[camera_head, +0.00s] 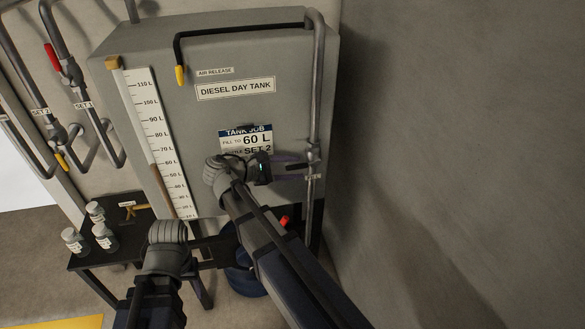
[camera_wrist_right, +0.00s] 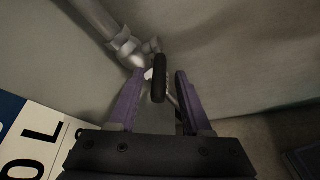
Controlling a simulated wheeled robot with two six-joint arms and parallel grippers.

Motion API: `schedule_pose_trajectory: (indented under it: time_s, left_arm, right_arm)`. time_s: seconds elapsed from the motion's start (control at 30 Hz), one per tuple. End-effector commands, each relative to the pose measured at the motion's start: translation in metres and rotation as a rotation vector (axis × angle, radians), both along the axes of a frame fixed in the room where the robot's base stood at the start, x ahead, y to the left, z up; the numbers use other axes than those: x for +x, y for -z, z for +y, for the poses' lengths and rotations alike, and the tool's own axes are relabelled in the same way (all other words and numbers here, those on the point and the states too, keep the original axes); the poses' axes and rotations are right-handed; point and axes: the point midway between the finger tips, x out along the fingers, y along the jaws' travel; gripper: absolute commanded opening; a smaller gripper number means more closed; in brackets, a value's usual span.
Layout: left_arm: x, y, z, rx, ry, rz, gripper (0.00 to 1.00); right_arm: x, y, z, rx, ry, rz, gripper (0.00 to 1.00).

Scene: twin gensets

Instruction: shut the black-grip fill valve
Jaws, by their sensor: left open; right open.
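The fill valve's black grip (camera_head: 296,166) sticks out to the left from the vertical grey pipe (camera_head: 318,110) at the right side of the diesel day tank (camera_head: 220,55). My right gripper (camera_head: 291,172) is at this grip, with its purple fingers open. In the right wrist view the black grip (camera_wrist_right: 159,78) lies between the two open fingers of the right gripper (camera_wrist_right: 161,80), with a gap at the right finger. The valve body (camera_wrist_right: 130,47) is just beyond. My left arm shows at the lower left, but I cannot make out its gripper's fingers.
A level scale (camera_head: 155,130) and a "60 L, SET 2" job card (camera_head: 240,140) are on the tank. A black table (camera_head: 85,262) with several jars stands at the left. Red and yellow valve levers are on pipes at upper left. A blue drum (camera_head: 245,281) is below.

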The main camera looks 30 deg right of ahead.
Motion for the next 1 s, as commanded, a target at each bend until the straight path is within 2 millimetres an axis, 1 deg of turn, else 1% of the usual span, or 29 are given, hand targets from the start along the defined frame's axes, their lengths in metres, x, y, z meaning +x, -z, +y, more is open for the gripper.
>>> schedule_pose_trajectory:
  time_s: [0.07,0.17,0.4,0.5,0.6,0.73,1.0]
  left_arm:
    - [0.000,-0.001,0.000,0.000,0.000,0.000,0.62]
    - [0.000,-0.004,0.000,0.000,0.000,0.000,0.62]
    - [0.000,-0.019,0.000,0.000,0.000,0.000,0.62]
    - [0.000,-0.023,0.000,0.000,0.000,0.000,0.62]
    - [0.000,-0.025,0.000,0.000,0.000,0.000,0.62]
    - [0.000,-0.027,0.000,0.000,0.000,0.000,0.62]
    - [0.000,-0.026,0.000,0.000,0.000,0.000,0.62]
  right_arm:
    - [0.000,-0.001,0.001,-0.001,-0.001,0.000,0.49]
    - [0.001,-0.004,0.008,0.000,-0.003,0.000,0.49]
    - [0.001,-0.019,0.044,0.000,-0.004,0.000,0.49]
    - [0.000,-0.023,0.058,0.000,-0.003,0.000,0.49]
    - [0.000,-0.025,0.067,0.000,-0.002,0.000,0.49]
    - [-0.001,-0.026,0.073,0.001,-0.001,0.001,0.49]
    - [-0.001,-0.026,0.074,0.000,0.000,0.000,0.49]
